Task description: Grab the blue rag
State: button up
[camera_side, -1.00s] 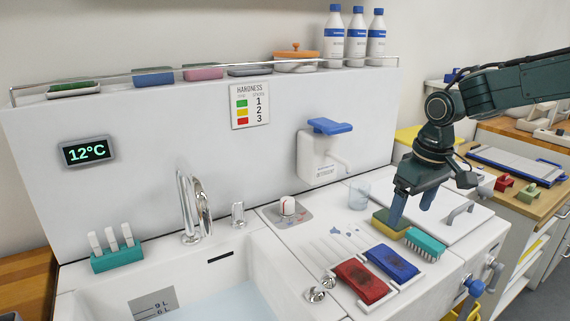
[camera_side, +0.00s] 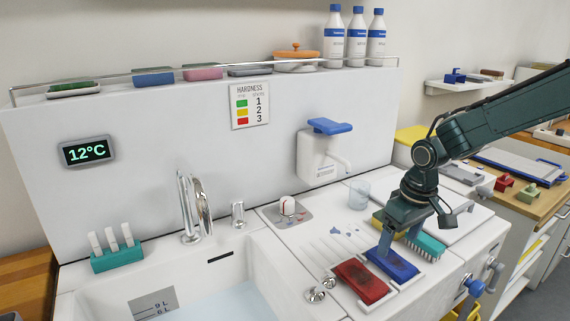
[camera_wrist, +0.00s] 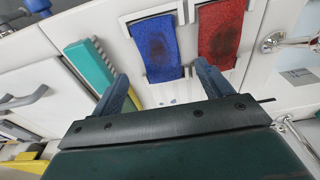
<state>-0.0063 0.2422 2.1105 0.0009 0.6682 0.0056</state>
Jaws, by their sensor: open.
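The blue rag (camera_side: 402,267) lies flat in a white holder on the counter, with a dark stain on it. In the wrist view the blue rag (camera_wrist: 157,42) lies just beyond my fingertips, roughly between them. My gripper (camera_side: 392,246) is open and empty over the rag, pointing down, and covers part of it in the side view. In the wrist view both fingers of my gripper (camera_wrist: 161,72) are spread apart. I cannot tell whether a fingertip touches the rag.
A stained red rag (camera_side: 360,283) lies in the holder beside it. A teal brush (camera_side: 428,246) and a yellow sponge (camera_side: 379,220) are close behind my gripper. A clear glass (camera_side: 359,195) stands farther back. The sink (camera_side: 215,305) is at the left.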

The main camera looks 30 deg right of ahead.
aim_at(391, 259)
jog(key=shift+f, duration=0.15)
jog(key=shift+w+f, duration=0.2)
jog(key=shift+f, duration=1.05)
jog(key=shift+w+f, duration=0.15)
jog(key=shift+f, duration=1.1)
jog(key=shift+c, duration=0.5)
jog(key=c, duration=1)
